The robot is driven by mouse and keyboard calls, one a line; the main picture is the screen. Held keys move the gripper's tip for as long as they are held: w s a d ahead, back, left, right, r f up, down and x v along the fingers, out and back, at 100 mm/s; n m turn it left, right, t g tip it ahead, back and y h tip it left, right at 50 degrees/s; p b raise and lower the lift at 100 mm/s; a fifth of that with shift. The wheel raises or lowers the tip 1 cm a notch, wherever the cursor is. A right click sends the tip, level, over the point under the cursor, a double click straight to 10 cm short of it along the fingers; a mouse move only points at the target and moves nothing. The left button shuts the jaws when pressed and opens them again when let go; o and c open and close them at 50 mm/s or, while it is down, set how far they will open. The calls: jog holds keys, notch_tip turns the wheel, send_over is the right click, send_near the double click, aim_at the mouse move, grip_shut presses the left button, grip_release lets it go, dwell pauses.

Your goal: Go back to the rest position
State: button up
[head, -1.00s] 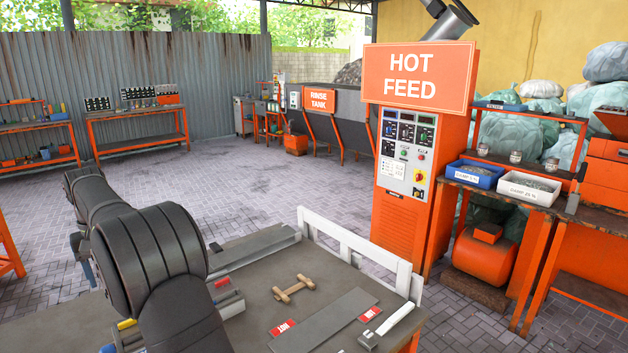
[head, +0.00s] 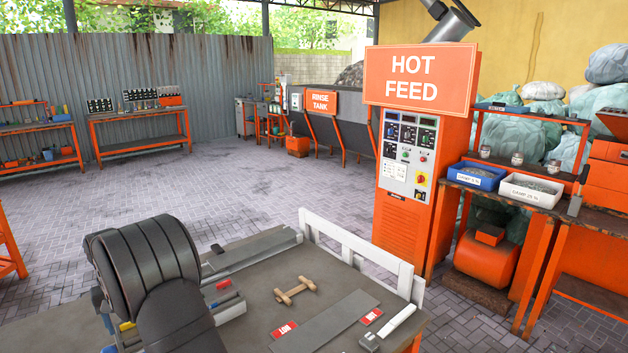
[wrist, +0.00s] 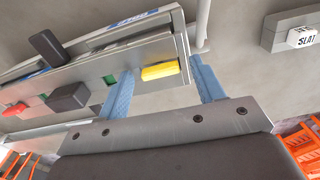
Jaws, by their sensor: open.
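My gripper (wrist: 164,80) shows in the wrist view as two blue textured fingers set apart, open, with nothing held between them. Beyond the fingers is a grey metal fixture with a yellow block (wrist: 160,71), which appears in the gap between them. I cannot tell from this view how far the fingers are from the fixture. In the head view my dark arm rises at the lower left and hides the gripper and part of the bench.
The workbench (head: 255,300) holds a wooden piece (head: 296,290), a grey slab (head: 325,322), red tags (head: 284,329) and a white-handled tool (head: 402,320). A white guard rail (head: 345,248) edges its far right side. The orange HOT FEED cabinet (head: 405,225) stands behind.

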notch_tip(320, 180, up, 17)
notch_tip(320, 180, down, 17)
jog(key=shift+f, duration=0.15)
jog(key=m, duration=0.5)
jog(key=shift+m, duration=0.3)
notch_tip(320, 180, up, 17)
notch_tip(320, 180, down, 7)
jog(key=n, duration=0.4)
jog(key=shift+a+f, duration=0.15)
dwell(0.3)
jog(key=shift+o, duration=0.2)
jog(key=shift+w, duration=0.1)
